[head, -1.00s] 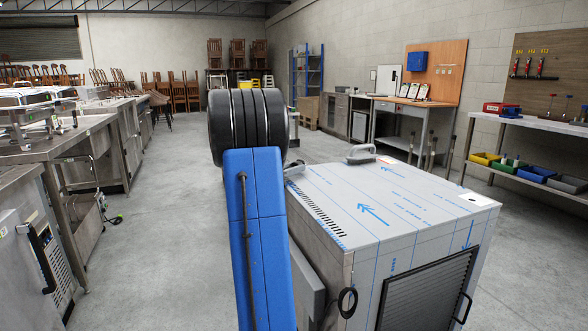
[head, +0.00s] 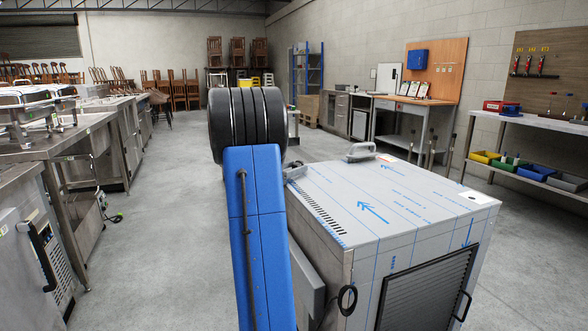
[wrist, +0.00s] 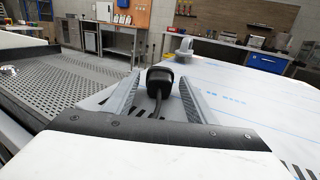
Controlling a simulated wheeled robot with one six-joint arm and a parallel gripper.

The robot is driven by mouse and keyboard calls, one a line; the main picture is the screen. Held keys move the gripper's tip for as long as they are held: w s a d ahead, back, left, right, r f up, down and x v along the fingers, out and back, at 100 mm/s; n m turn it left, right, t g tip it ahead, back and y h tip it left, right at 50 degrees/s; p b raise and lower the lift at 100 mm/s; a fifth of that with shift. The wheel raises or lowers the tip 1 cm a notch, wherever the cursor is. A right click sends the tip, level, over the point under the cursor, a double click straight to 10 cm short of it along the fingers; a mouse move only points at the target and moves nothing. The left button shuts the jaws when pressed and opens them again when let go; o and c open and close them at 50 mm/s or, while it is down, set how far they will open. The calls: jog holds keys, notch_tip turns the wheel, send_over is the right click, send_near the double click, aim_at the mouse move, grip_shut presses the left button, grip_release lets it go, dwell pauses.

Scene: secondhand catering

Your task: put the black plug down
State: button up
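The black plug (wrist: 159,78) is in the wrist view, between the two grey fingers of my gripper (wrist: 160,80). A narrow gap shows on each side of the plug, so the fingers look open around it and not pressed on it. Its dark cable (wrist: 157,101) runs back towards the gripper's palm. The pale, film-covered top of a steel appliance (wrist: 225,85) lies around and beyond the fingers. Whether the plug touches this top is unclear. In the head view, my arm hides the plug and most of the gripper, at the left edge of the appliance top (head: 400,200).
A grey handle-like fitting (head: 360,151) stands on the appliance's far edge. A coiled black cable (head: 347,300) hangs at its near corner. Steel counters (head: 65,140) line the left. A workbench (head: 540,125) with coloured bins stands right. Floor is clear between the counters and my arm.

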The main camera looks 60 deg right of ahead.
jog(key=shift+f, duration=0.25)
jog(key=shift+r, duration=0.2)
jog(key=r+v, duration=0.1)
jog(key=v, duration=1.1)
jog(key=s+a+f+m+t+y, duration=0.3)
jog(key=s+a+f+m+y, duration=0.1)
jog(key=a, duration=1.4)
jog(key=s+a+f+m+t+y, duration=0.4)
jog(key=a+y, duration=0.3)
jog(key=a, duration=1.1)
jog(key=s+a+f+m+t+y, duration=0.3)
jog(key=s+a+m+y, duration=0.3)
jog(key=a, duration=1.3)
jog(key=shift+s+f, duration=0.35)
jog(key=shift+f, duration=0.15)
